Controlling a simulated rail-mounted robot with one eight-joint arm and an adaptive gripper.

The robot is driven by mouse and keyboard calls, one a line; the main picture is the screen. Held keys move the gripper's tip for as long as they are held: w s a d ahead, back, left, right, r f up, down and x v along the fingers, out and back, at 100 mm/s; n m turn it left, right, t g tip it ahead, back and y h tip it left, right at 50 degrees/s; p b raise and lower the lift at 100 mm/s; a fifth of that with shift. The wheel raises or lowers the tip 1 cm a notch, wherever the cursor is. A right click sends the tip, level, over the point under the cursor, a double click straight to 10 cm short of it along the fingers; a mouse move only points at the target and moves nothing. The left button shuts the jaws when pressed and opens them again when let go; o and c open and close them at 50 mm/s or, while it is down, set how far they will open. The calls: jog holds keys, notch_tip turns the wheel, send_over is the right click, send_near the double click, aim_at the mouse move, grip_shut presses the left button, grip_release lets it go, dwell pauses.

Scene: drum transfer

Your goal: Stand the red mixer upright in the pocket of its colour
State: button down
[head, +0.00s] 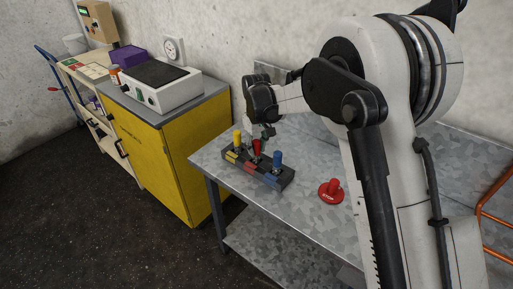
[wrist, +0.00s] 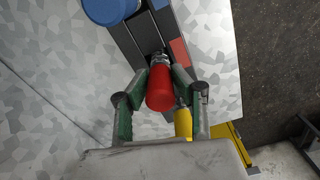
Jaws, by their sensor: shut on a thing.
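The red mixer (head: 256,147) has a red handle and a metal lower end. It stands about upright at the middle of the dark rack (head: 289,181), between the yellow mixer (head: 237,137) and the blue mixer (head: 277,157). My gripper (head: 268,133) is shut on the red mixer; in the wrist view its fingers (wrist: 158,88) flank the red handle (wrist: 160,95). The metal end (wrist: 158,59) is at the middle pocket beside the red patch (wrist: 180,52). I cannot tell how deep it sits; the pocket is mostly hidden.
A red round-based piece with a knob (head: 330,191) stands on the metal bench (head: 310,219), right of the rack. A yellow cabinet (head: 165,160) with a white device (head: 163,89) stands to the left. The bench front is clear.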

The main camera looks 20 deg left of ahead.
jog(key=shift+f, duration=0.2)
jog(key=c, duration=1.4)
grip_release()
jog(key=shift+c, duration=0.2)
jog(key=shift+r, duration=0.15)
notch_tip(320, 180, up, 12)
jog(key=shift+r+b, duration=0.1)
jog(key=shift+b, duration=0.2)
